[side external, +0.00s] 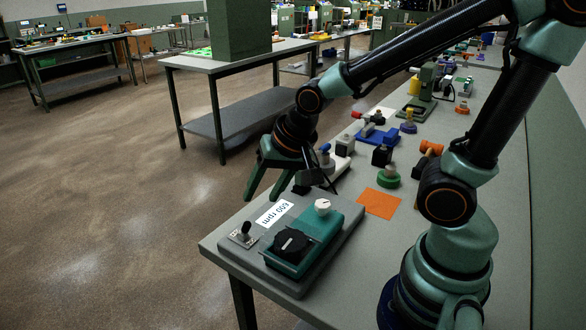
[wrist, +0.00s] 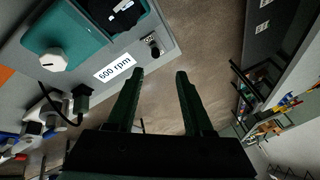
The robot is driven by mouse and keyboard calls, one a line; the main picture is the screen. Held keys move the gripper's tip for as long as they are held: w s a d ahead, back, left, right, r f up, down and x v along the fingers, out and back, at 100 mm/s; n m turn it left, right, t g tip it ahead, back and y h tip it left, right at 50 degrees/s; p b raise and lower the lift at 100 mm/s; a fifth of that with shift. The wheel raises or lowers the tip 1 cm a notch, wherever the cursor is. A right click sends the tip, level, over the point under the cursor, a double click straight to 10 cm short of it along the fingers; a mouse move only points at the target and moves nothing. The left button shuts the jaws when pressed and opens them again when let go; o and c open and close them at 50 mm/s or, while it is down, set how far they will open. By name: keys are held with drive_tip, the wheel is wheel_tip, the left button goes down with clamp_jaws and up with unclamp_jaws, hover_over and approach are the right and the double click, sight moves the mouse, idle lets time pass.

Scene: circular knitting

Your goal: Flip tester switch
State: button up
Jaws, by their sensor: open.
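The tester is a grey panel (side external: 318,252) at the near end of the bench, with a "600 rpm" label (side external: 274,213). Its toggle switch (side external: 243,234) stands on a small plate at the left corner, lever upright or slightly tilted. In the wrist view the switch (wrist: 153,46) lies ahead of and between my fingertips, apart from them. My gripper (side external: 266,198) hangs beyond the panel's far edge, fingers pointing down. In the wrist view my gripper (wrist: 160,75) is open and empty.
An orange square (side external: 378,203) and several small parts lie farther along the bench. Left of the bench is open floor.

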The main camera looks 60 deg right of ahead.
sight(247, 222)
drive_tip(key=shift+d+x, duration=0.2)
drive_tip(key=shift+x, duration=1.75)
drive_tip(key=shift+d+x, duration=0.15)
drive_tip(key=shift+x, duration=1.85)
drive_tip(key=shift+d+x, duration=0.2)
drive_tip(key=shift+x, duration=1.75)
drive_tip(key=shift+c, duration=0.3)
drive_tip(key=shift+w, duration=0.1)
clamp_jaws()
